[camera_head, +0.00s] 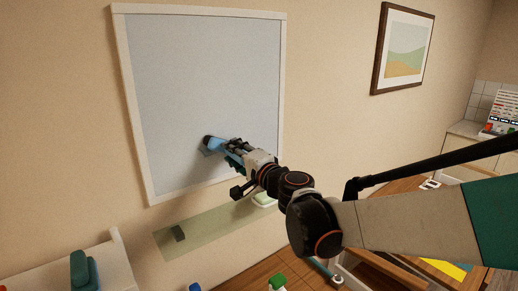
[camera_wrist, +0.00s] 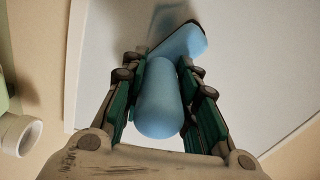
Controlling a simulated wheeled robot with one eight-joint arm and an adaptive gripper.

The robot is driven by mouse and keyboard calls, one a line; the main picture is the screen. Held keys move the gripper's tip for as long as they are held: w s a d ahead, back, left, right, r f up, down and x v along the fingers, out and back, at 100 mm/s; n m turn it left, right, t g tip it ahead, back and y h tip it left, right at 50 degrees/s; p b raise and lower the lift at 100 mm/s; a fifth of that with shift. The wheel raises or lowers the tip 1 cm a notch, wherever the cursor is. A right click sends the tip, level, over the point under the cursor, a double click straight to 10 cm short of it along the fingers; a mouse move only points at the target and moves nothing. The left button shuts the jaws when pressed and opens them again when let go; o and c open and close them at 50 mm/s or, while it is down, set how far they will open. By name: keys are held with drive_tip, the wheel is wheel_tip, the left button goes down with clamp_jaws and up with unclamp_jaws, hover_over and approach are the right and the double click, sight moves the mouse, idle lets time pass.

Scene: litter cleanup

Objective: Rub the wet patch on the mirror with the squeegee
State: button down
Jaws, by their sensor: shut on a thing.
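The mirror (camera_head: 200,80) is a pale grey-blue panel in a cream frame on the wall; it also fills much of the wrist view (camera_wrist: 255,100). My gripper (camera_head: 238,152) is in front of its lower right part. It is shut on the blue squeegee (camera_head: 215,145), with green-padded fingers on both sides of its rounded handle (camera_wrist: 160,105). The squeegee's head, with a dark edge (camera_wrist: 198,25), points toward the mirror. It is at or very close to the glass; I cannot tell if it touches. I cannot make out a distinct wet patch.
A teal object (camera_head: 83,270) stands on a white surface at lower left. A framed picture (camera_head: 404,48) hangs at right.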

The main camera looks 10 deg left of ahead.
drive_tip(key=shift+s+a, duration=0.2)
drive_tip(key=shift+s, duration=0.6)
drive_tip(key=shift+s+a, duration=0.15)
drive_tip(key=shift+s, duration=0.6)
drive_tip(key=v, duration=0.8)
drive_tip(key=shift+d+p, duration=0.2)
drive_tip(key=shift+p, duration=0.25)
drive_tip(key=shift+w, duration=0.1)
